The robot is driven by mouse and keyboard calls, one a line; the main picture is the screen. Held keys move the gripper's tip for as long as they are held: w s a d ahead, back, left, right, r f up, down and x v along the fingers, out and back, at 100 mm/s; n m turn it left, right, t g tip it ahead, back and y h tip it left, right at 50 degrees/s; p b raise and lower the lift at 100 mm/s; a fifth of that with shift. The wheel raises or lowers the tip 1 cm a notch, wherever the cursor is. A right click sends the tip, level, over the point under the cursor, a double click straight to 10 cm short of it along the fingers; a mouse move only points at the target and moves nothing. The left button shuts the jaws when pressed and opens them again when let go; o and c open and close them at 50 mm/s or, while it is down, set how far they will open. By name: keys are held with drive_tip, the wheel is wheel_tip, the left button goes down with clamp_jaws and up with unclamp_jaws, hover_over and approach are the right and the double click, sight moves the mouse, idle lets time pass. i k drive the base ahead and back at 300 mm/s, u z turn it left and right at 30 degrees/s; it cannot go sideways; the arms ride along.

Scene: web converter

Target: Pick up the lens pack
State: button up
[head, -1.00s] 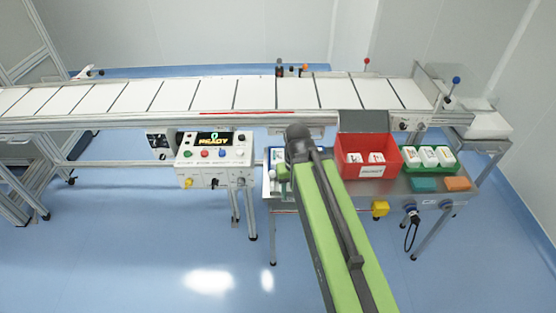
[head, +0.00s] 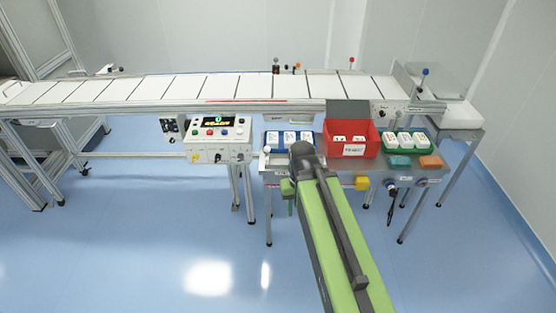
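Small white packs stand in three places on the steel side table (head: 345,178). Several are in a blue tray (head: 266,146) at its left, some in a red bin (head: 349,150) in the middle, and several in a green tray (head: 411,154) at its right. Their labels are too small to read, so I cannot tell which is the lens pack. My green arm reaches up from below, its dark joint just in front of the blue tray. My gripper (head: 289,196) is small and partly hidden beside the arm, near the table's front left edge. I cannot see its fingers clearly.
A long conveyor with white panels (head: 190,87) runs behind the table. A control box (head: 218,141) with a lit display and coloured buttons stands to the left. A teal block (head: 399,162) and an orange block (head: 430,162) lie at the table's front right. The blue floor in front is clear.

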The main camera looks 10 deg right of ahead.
sight(272, 137)
drive_tip(key=u, duration=0.15)
drive_tip(key=k, duration=0.35)
drive_tip(key=z, duration=0.2)
drive_tip(key=i, duration=1.25)
drive_tip(key=u, duration=0.9)
drive_tip(key=i, duration=0.9)
drive_tip(key=u, duration=0.7)
